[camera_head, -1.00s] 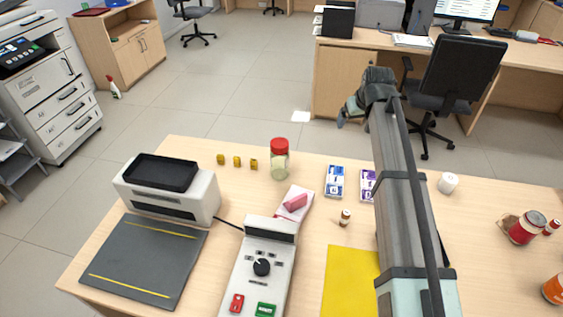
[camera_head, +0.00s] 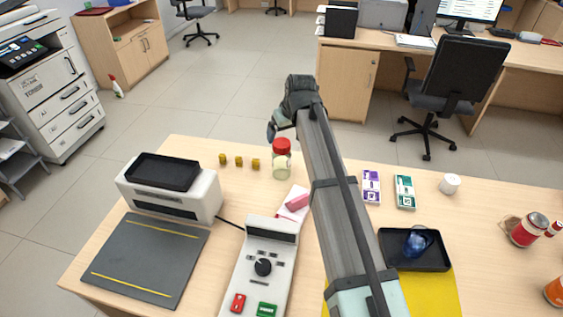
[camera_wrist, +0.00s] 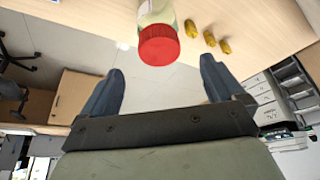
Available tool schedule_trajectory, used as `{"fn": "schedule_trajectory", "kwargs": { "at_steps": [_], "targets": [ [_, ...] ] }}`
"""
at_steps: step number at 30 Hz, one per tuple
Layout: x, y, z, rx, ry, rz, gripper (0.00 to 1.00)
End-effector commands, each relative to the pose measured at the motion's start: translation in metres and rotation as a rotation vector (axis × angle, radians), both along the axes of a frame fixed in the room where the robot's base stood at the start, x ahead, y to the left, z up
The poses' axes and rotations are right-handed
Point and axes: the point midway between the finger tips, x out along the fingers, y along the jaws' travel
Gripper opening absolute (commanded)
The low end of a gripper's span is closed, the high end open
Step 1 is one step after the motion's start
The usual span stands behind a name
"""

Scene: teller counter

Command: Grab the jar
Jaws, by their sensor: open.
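The jar (camera_head: 281,163) is clear with a red lid and stands upright near the far edge of the counter. In the wrist view the jar's red lid (camera_wrist: 159,46) shows ahead of my fingers, roughly midway between them, with the clear body cut off at the top edge. My gripper (camera_wrist: 160,84) is open and empty, its two dark fingers apart and not touching the jar. In the head view my gripper (camera_head: 271,131) is just above and beyond the jar, past the counter's far edge, mostly hidden by my own arm.
Several small yellow pieces (camera_head: 239,161) stand left of the jar. A pink item (camera_head: 298,202) on a white pad lies in front of it, near the control box (camera_head: 262,262). Card boxes (camera_head: 371,187) and a black tray (camera_head: 391,261) with a blue object are to the right.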

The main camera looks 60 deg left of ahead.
Motion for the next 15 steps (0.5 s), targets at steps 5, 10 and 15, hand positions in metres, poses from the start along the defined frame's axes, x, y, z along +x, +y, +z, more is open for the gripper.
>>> {"fn": "schedule_trajectory", "kwargs": {
  "at_steps": [5,10,15],
  "targets": [
    [0.001,0.009,-0.020,0.000,0.000,0.000,0.95],
    [0.001,0.011,-0.026,0.001,-0.001,0.000,0.95],
    [0.002,0.014,-0.034,0.001,-0.001,0.000,0.95]
  ]
}}
